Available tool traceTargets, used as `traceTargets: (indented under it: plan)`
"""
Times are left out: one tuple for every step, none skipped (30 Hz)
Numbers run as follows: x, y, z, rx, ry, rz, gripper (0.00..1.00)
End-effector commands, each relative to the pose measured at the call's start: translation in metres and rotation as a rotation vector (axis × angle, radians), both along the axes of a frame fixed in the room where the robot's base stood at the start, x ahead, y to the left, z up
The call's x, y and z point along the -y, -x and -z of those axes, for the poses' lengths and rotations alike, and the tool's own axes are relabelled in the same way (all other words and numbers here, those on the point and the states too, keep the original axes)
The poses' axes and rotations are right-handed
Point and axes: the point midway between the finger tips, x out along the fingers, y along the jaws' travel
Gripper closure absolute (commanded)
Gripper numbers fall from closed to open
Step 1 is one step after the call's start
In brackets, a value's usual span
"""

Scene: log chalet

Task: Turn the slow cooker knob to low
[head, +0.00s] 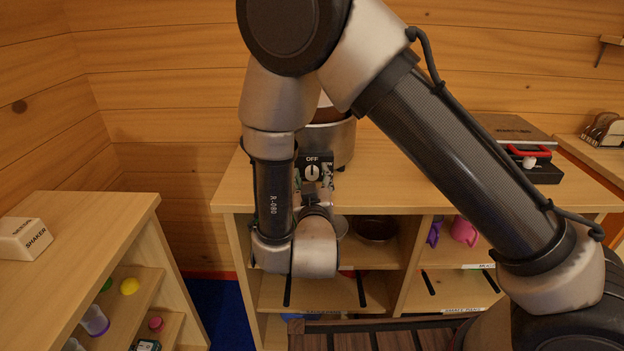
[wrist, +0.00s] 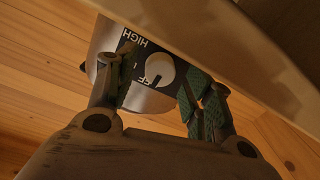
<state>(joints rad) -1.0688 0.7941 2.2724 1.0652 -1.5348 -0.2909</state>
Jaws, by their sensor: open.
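The slow cooker (head: 335,137) stands on the wooden counter, partly hidden behind my arm. Its dark control panel (head: 325,160) faces me, with a round white knob (head: 312,172) under the word OFF. The knob's pointer appears to point up at OFF. In the wrist view the knob (wrist: 159,70) shows between my fingers, with HIGH readable on the panel and OFF partly covered. No LOW label is readable. My gripper (head: 312,183) is open just in front of the panel, one finger on either side of the knob; I cannot tell whether they touch it.
The counter (head: 385,165) has free room right of the cooker; its front edge (wrist: 215,50) crosses close above my fingers in the wrist view. Open shelves below hold a dark bowl (head: 375,229) and a pink mug (head: 465,231).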

Motion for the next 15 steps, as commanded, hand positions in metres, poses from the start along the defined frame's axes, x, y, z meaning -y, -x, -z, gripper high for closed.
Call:
traceTargets:
  plan:
    - [0.0002, -0.0013, 0.0, 0.0, 0.0, 0.001, 0.48]
    - [0.0002, -0.0016, 0.0001, 0.0, 0.0, 0.001, 0.48]
    - [0.0001, -0.0017, 0.0001, 0.0, 0.0, 0.0, 0.48]
    - [0.0001, -0.0016, 0.0, 0.0, 0.0, 0.0, 0.48]
    - [0.0001, -0.0016, 0.0, 0.0, 0.0, 0.0, 0.48]
    - [0.0001, -0.0015, 0.0001, 0.0, 0.0, 0.0, 0.48]
    - [0.0, -0.0015, 0.0, 0.0, 0.0, 0.0, 0.48]
    - [0.0001, -0.0014, 0.0, 0.0, 0.0, 0.0, 0.52]
    - [0.0, -0.0014, 0.0, 0.0, 0.0, 0.0, 0.59]
    - [0.0, -0.0013, 0.0, 0.0, 0.0, 0.0, 0.65]
    - [0.0001, -0.0013, 0.0001, 0.0, 0.0, 0.0, 0.7]
    - [0.0001, -0.0013, 0.0001, 0.0, 0.0, 0.0, 0.78]
    - [0.0, -0.0013, 0.0, 0.0, 0.0, 0.0, 0.83]
    - [0.0, -0.0012, 0.0, 0.0, 0.0, 0.0, 0.89]
    - [0.0, -0.0012, 0.0, 0.0, 0.0, 0.0, 0.94]
